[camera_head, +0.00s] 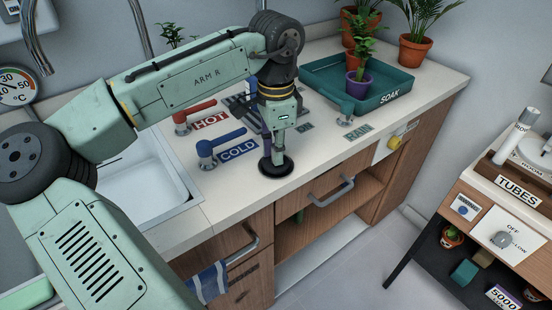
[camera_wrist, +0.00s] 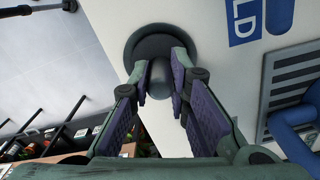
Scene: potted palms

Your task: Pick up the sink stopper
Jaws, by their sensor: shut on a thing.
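The sink stopper (camera_head: 266,166) is a round black disc on the pale counter near its front edge, just in front of the COLD label. In the wrist view the stopper (camera_wrist: 136,50) shows as a dark disc with a rounded knob between the fingers. My gripper (camera_head: 278,160) points down over it. In the wrist view my gripper (camera_wrist: 160,75) has its purple-padded fingers closed around the knob. The disc looks level and at or very near the counter top; any gap beneath it cannot be told.
The white sink basin (camera_head: 145,180) lies left of the stopper. A blue COLD lever (camera_head: 222,145) and a red HOT lever (camera_head: 195,115) stand close behind it. A teal SOAK tray (camera_head: 400,98) with a potted plant is at the back right. The counter's front edge is close.

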